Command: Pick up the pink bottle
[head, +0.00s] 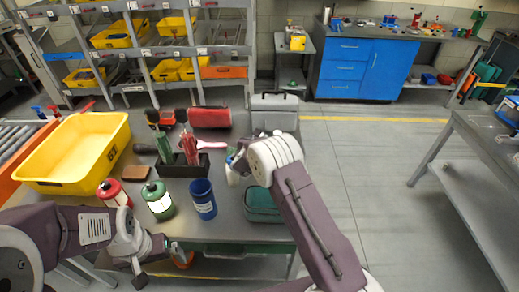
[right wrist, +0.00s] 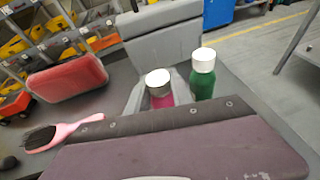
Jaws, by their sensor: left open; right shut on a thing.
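The pink bottle (right wrist: 162,100) shows in the right wrist view as a white cap above a strip of pink body. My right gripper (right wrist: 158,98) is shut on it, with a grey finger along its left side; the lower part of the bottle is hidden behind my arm. A green bottle (right wrist: 203,82) with a white cap stands close to its right. In the head view my right gripper (head: 234,168) is over the right part of the table, and my wrist covers the bottles. My left gripper (head: 157,264) is open and empty at the table's front edge.
The table also holds a yellow bin (head: 118,152), a dark holder with tools (head: 183,168), a blue cup (head: 203,198), a green canister (head: 158,200), a red canister (head: 114,192), a teal case (head: 262,205), a pink hairbrush (right wrist: 62,132), a red case (right wrist: 68,77) and a grey box (head: 274,112).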

